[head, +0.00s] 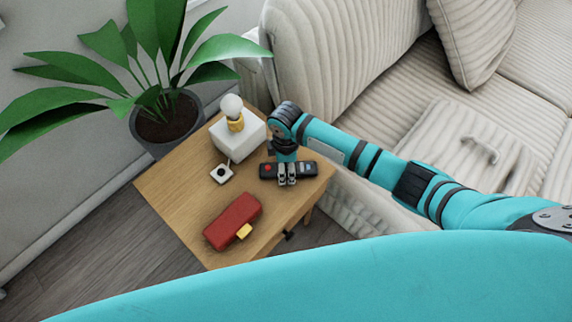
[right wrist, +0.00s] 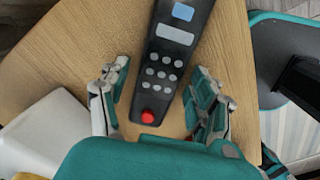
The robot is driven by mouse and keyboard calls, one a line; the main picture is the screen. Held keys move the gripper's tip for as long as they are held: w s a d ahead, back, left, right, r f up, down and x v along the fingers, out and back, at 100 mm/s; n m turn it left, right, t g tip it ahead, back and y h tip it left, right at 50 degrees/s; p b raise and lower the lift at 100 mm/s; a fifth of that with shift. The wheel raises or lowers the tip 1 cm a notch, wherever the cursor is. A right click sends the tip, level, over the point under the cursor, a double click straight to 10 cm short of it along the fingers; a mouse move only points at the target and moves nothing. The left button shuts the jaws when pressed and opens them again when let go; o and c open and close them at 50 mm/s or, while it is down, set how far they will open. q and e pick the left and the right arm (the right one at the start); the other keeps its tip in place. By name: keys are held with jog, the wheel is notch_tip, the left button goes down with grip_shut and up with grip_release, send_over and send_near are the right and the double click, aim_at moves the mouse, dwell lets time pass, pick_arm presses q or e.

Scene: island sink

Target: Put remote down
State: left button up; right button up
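A dark grey remote (head: 307,170) with a red button lies on the wooden side table (head: 177,195), near its right side. It also shows in the right wrist view (right wrist: 163,58), lying flat between my fingers, with its far end cut off by the top edge. My right gripper (head: 287,182) points down over the middle of the remote. In the right wrist view the gripper (right wrist: 163,72) is open, with one finger on each side and a visible gap at the left finger. Whether the right finger touches the remote cannot be told. My left gripper is not in view.
A white cube lamp (head: 238,138) with a bulb stands behind the remote. A small white device (head: 221,173) and a red case (head: 233,221) lie on the table. A potted plant (head: 168,117) stands behind; a beige sofa (head: 385,75) borders the right.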

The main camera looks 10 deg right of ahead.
notch_tip(320, 180, up, 12)
jog(key=p, duration=0.1)
jog(key=shift+r+p, duration=0.15)
jog(key=shift+p, duration=0.2)
dwell(0.4)
